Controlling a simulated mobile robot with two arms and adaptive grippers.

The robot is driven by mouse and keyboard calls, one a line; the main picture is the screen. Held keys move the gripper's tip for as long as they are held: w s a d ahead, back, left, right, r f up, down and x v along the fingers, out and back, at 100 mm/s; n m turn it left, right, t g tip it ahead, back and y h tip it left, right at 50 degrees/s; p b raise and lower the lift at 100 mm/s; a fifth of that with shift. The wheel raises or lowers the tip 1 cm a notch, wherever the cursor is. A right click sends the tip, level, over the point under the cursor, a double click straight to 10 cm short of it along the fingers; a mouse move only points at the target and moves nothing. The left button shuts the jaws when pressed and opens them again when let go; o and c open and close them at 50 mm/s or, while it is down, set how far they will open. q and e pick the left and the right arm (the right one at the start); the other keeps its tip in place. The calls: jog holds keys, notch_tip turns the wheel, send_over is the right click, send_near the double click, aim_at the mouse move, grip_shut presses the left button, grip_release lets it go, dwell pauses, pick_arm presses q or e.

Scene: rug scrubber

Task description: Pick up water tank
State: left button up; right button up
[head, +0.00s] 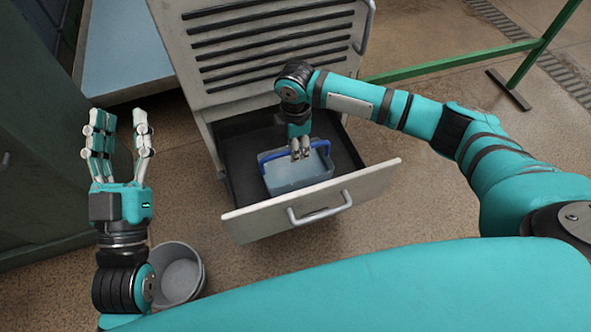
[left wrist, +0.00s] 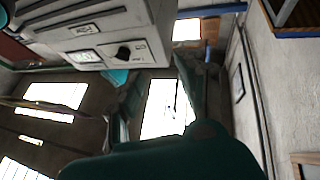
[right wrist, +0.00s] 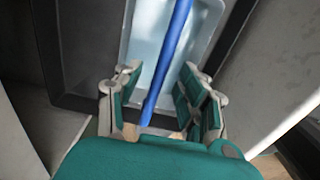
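The water tank (head: 297,176) is a pale blue-grey open box with a blue handle (head: 270,154). It sits in the pulled-out drawer of the grey cabinet. My right gripper (head: 300,152) points down over the tank at the handle. In the right wrist view, the blue handle (right wrist: 170,52) runs between its two spread fingers, with gaps on both sides; the pale tank (right wrist: 148,35) lies beyond. My left gripper (head: 120,145) is raised, open and empty, at the left, well away from the tank.
The drawer front (head: 318,200) with its handle stands out from the cabinet (head: 265,50). A grey bucket (head: 178,273) stands on the floor below my left gripper. A dark green cabinet (head: 40,160) is at far left. A green rail (head: 450,62) stands at right.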

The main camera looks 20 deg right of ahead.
pick_arm(q)
jog(key=shift+s+a+r+t+h+b, duration=0.1)
jog(key=shift+s+r+t+h+b, duration=0.1)
jog(key=shift+s+r+t, duration=0.65)
jog(key=shift+s+r+t+h+b, duration=0.2)
jog(key=shift+s+r+t, duration=0.45)
jog(key=shift+r, duration=0.4)
pick_arm(e)
jog(key=shift+f, duration=1.15)
grip_shut()
pick_arm(q)
jog(key=shift+w+h, duration=0.1)
jog(key=shift+h, duration=0.2)
pick_arm(e)
jog(key=shift+w+r, duration=0.1)
